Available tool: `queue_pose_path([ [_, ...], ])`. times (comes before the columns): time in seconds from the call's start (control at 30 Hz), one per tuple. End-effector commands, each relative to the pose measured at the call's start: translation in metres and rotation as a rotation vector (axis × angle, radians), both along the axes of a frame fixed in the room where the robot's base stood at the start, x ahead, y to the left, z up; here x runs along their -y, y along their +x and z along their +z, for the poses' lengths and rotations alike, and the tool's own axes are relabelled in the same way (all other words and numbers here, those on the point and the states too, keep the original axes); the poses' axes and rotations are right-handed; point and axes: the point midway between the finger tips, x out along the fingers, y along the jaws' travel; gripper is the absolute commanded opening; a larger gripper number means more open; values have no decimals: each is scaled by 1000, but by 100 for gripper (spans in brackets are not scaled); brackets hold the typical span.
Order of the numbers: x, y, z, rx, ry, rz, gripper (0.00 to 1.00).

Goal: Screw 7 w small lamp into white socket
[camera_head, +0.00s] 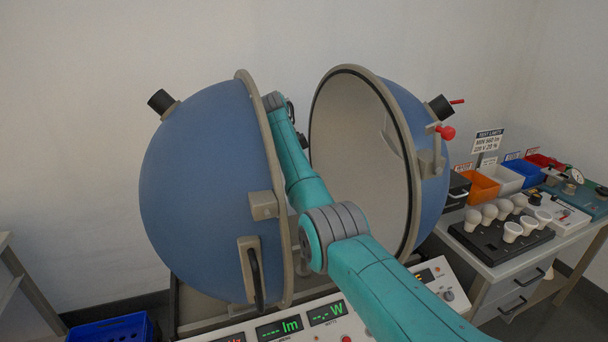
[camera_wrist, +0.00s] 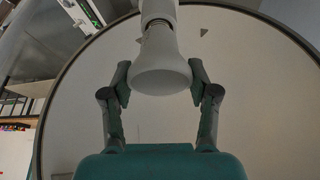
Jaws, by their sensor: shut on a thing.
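In the wrist view my gripper (camera_wrist: 160,82) is shut on a white lamp (camera_wrist: 160,66), with a finger on each side of its broad end. The lamp's narrow threaded end points up in the picture, at the mouth of a white socket (camera_wrist: 158,10). Some metal thread shows there; how deep it sits in the socket I cannot tell. In the head view my arm reaches between the two halves of a blue sphere, and its left half hides my gripper, the lamp and the socket.
The left half (camera_head: 205,190) and open right half (camera_head: 350,150) of the sphere flank my arm closely. A panel with green displays (camera_head: 278,328) is in front. At right, a black tray (camera_head: 487,248) holds several white lamps, near orange (camera_head: 482,188) and blue (camera_head: 527,172) bins.

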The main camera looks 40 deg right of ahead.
Motion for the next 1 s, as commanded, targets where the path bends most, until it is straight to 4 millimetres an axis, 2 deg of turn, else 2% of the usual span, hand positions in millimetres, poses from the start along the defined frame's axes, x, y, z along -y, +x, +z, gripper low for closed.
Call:
queue_pose_path([
  [0.17, -1, 0, -2, -4, 3, 1, 24],
  [0.2, -1, 0, -2, -4, 3, 1, 67],
  [0.27, -1, 0, -2, -3, 3, 2, 78],
  [0.63, 0, 0, -1, 0, 1, 37, 78],
  [1.0, 0, 0, -1, 2, 0, 426, 78],
])
